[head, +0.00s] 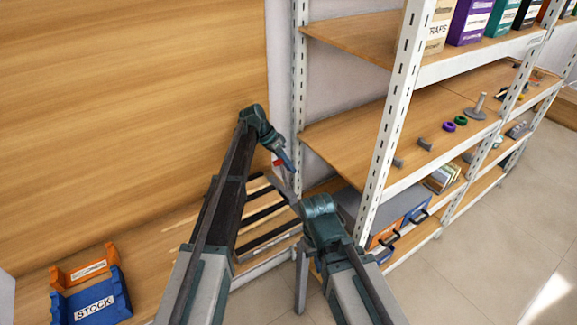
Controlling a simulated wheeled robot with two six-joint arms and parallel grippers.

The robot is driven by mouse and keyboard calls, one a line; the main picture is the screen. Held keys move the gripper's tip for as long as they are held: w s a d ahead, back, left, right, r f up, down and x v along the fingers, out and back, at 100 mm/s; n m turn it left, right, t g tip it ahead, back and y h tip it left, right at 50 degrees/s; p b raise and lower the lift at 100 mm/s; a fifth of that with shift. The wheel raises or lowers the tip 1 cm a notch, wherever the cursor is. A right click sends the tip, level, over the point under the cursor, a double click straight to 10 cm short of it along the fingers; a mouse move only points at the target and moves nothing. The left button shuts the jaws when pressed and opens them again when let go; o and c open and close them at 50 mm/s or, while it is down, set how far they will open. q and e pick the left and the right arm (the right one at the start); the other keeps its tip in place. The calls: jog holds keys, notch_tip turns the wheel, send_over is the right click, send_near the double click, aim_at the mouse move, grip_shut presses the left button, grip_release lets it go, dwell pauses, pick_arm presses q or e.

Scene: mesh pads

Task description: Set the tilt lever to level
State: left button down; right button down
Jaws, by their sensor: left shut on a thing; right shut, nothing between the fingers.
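A small red and white part (277,161), which looks like the tilt lever's end, shows at the wooden panel's lower right corner. My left gripper (287,162) is shut on it; the fingers and wrist hide most of the lever, so I cannot tell its angle. My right gripper (294,198) is shut and empty, lower and a little to the right. A slatted frame with dark strips (266,215) lies below my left gripper, partly hidden by my arms.
A large wooden panel (130,100) fills the left. Orange (85,271) and blue STOCK (92,304) bins sit at lower left. A metal shelf post (393,115) stands close on the right, with shelves of boxes and small parts behind. Open floor lies at lower right.

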dwell(0.8)
pick_arm(q)
jog(key=c, duration=0.7)
grip_release()
jog(key=shift+r, duration=0.1)
jog(key=p+v, duration=0.6)
jog(key=v, duration=0.1)
jog(key=shift+a+r, duration=0.1)
jog(key=shift+r, duration=0.05)
jog(key=shift+c, duration=0.3)
